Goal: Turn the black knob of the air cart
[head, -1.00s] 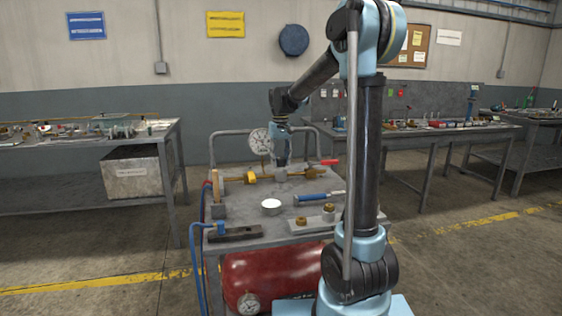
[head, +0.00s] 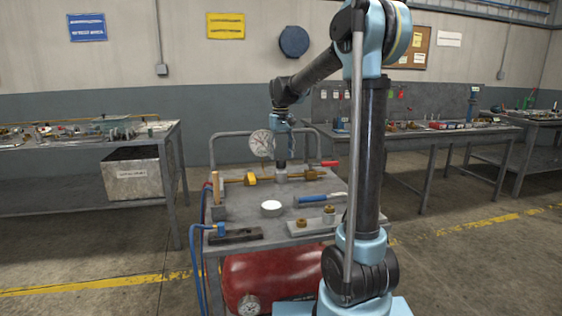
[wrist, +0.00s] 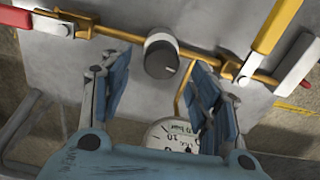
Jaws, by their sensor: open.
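The air cart (head: 330,185) stands ahead of me, with a grey top and a red tank (head: 275,277) below. In the wrist view the black knob (wrist: 161,57) is a round dark cap with a pale collar, on the cart's brass pipe line. My gripper (wrist: 160,66) is open, its two blue-grey fingers either side of the knob with gaps showing. I cannot tell whether the fingertips reach down to the knob's height. In the head view my gripper (head: 281,160) points down over a grey cylindrical body (head: 281,176); the knob's cap is not clear there.
A pressure gauge (wrist: 175,135) is close by the right finger and partly hidden. A yellow lever (wrist: 275,25) and a red lever (wrist: 15,16) flank the knob. A blue-handled tool (head: 312,198), a white disc (head: 271,208) and brass fittings (head: 328,215) lie on the cart.

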